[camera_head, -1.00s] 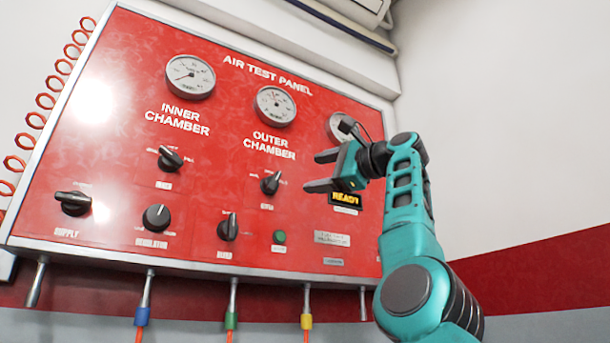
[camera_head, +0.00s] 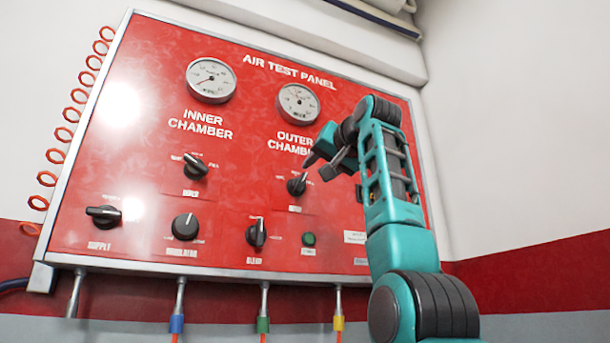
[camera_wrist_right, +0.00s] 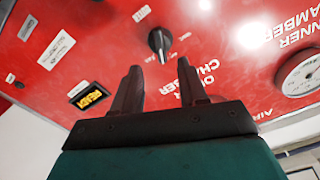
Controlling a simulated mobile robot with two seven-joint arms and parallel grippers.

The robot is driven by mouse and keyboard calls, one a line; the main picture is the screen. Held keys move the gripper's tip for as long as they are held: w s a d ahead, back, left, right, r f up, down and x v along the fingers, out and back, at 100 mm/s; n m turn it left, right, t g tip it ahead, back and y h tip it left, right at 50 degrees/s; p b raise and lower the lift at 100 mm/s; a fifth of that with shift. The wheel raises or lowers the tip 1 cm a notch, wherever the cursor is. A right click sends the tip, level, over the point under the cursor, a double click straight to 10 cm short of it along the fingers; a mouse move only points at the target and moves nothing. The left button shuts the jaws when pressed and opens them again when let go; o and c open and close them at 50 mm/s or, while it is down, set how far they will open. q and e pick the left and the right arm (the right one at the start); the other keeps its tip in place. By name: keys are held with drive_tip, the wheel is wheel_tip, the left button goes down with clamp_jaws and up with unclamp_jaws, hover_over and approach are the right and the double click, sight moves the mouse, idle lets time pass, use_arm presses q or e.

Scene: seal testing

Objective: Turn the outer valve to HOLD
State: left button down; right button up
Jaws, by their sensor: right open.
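The outer valve (camera_head: 297,185) is a black pointer knob on the red panel, below the OUTER CHAMBER lettering. Its pointer stands roughly upright, leaning a little right, in the head view; its small labels are too small to read. My right gripper (camera_head: 314,169) is close to the knob at its upper right. In the right wrist view the outer valve (camera_wrist_right: 159,41) lies ahead of the open right gripper (camera_wrist_right: 158,75), roughly between the lines of the two fingers. A gap shows between the fingertips and the knob. My left gripper is in neither view.
The red air test panel (camera_head: 140,75) also carries the inner chamber valve (camera_head: 195,167), supply knob (camera_head: 103,215), regulator knob (camera_head: 185,227), bleed knob (camera_head: 256,234) and green button (camera_head: 309,239). Two gauges (camera_head: 211,80) sit above. A READY display (camera_wrist_right: 92,97) shows in the wrist view.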

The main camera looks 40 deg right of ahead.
sight(302, 183)
drive_tip(key=p+x, duration=0.3)
drive_tip(key=x, duration=0.3)
drive_tip(key=shift+w+r, duration=0.15)
drive_tip(key=shift+w, duration=0.1)
drive_tip(key=shift+x, duration=0.8)
drive_tip(key=shift+f, duration=0.25)
clamp_jaws()
